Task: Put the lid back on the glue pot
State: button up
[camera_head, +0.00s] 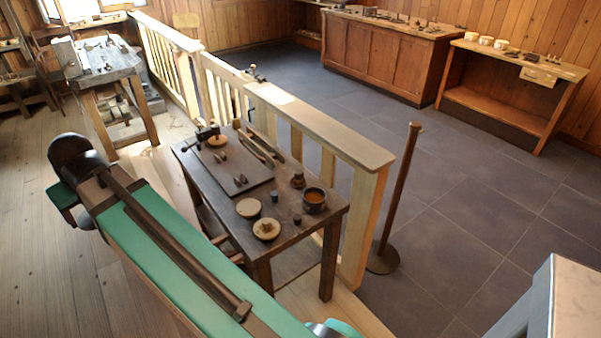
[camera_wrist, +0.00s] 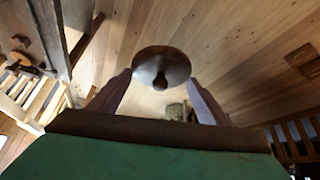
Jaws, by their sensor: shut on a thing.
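The glue pot (camera_head: 314,204) stands upright on the dark wooden table (camera_head: 337,205), near its right end in the head view. It is small, dark and round, open at the top, with amber-brown contents showing. In the wrist view my gripper (camera_wrist: 160,80) is shut on the lid (camera_wrist: 162,62), a dark brown round disc with a small knob. The lid sits between the two fingertips, clear of any surface that I can see. The glue pot does not show in the wrist view. My gripper and the lid cannot be made out in the head view.
Around the pot are a small turned piece (camera_head: 298,180), small dark cylinders (camera_head: 273,196) and two pale round pieces (camera_head: 249,207). A dark board (camera_head: 232,173) with tools lies further left. A wooden railing (camera_head: 330,140) runs behind the table, with a post (camera_head: 400,190) beyond it.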

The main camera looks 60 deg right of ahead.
jog(key=shift+d, duration=0.2)
jog(key=s+d+f+p, duration=0.1)
jog(key=s+d+f, duration=0.1)
jog(key=d, duration=0.9)
jog(key=s+d+f+p, duration=0.1)
jog(key=s+d+f, duration=0.15)
jog(key=d, duration=0.85)
jog(key=s+d+f+p, duration=0.1)
jog(key=d+f, duration=0.2)
jog(key=d, duration=0.7)
jog(key=s+d+f+m+p, duration=0.1)
jog(key=s+d+f, duration=0.2)
jog(key=s+d, duration=0.8)
jog(key=s+d+f+h+p, duration=0.1)
jog(key=s+d+f, duration=0.2)
jog(key=s+d, duration=0.8)
jog(key=d, duration=0.4)
jog(key=shift+s+d+f+m, duration=0.25)
jog(key=shift+d+f+m, duration=0.1)
jog(key=shift+f+m, duration=0.05)
jog(key=shift+f, duration=0.15)
jog(key=shift+f+b, duration=1.5)
jog(key=shift+f, duration=1.55)
